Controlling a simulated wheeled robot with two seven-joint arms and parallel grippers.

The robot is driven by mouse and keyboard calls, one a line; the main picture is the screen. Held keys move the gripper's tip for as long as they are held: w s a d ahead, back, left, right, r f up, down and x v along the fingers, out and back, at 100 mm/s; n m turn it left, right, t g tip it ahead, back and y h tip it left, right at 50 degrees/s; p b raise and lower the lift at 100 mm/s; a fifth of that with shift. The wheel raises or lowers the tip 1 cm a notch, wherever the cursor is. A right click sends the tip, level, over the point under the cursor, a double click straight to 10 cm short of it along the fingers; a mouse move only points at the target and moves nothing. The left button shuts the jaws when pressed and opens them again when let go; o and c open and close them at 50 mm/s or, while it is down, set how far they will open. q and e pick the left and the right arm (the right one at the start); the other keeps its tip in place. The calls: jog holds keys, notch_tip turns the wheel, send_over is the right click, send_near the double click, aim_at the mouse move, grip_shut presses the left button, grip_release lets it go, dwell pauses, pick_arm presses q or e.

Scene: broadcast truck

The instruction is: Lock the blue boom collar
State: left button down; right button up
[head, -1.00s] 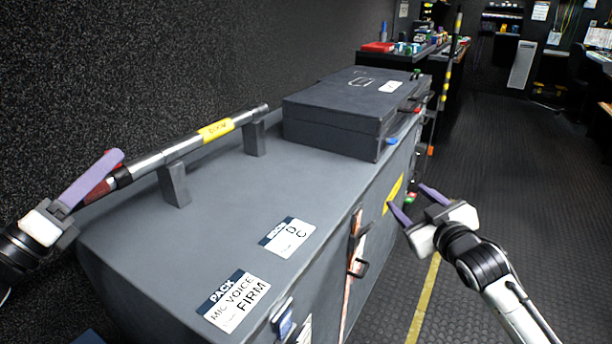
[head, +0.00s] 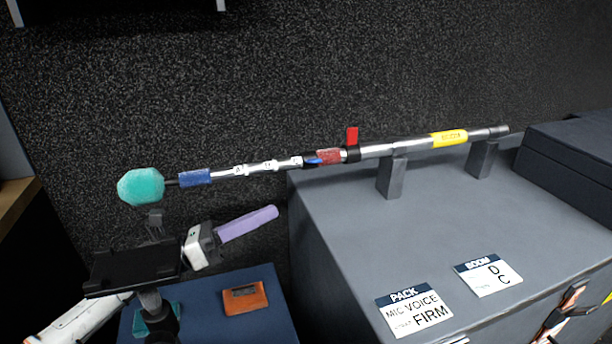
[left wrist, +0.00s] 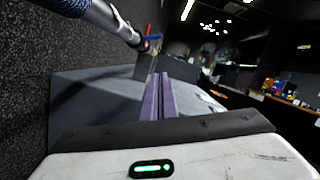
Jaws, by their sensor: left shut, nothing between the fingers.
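The boom pole (head: 385,149) lies tilted along the wall, its right part on two grey stands. A blue grip band (head: 195,177) is near its left end; a red band (head: 328,156) with an upright red lever (head: 352,136) is near its middle. A small blue piece (head: 313,161) lies close along the pole just left of the red band; I cannot tell whether it is the collar's lever. My left gripper (head: 277,210) is shut and empty below the pole, apart from it. In the left wrist view its purple fingers (left wrist: 158,95) are together, with the pole (left wrist: 112,20) above. My right gripper is out of view.
A teal microphone cover (head: 141,187) is at the pole's left end. A grey case (head: 440,230) with labels fills the right; a dark box (head: 575,150) sits on it.

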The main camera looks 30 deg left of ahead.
aim_at(314, 161)
pick_arm(q)
jog(key=w+d+r+p, duration=0.1)
jog(key=w+d+r, duration=0.3)
jog(key=w, duration=0.5)
jog(key=shift+d+r, duration=0.25)
jog(key=shift+r, duration=0.65)
jog(key=shift+w+p, duration=0.1)
jog(key=shift+p, duration=0.2)
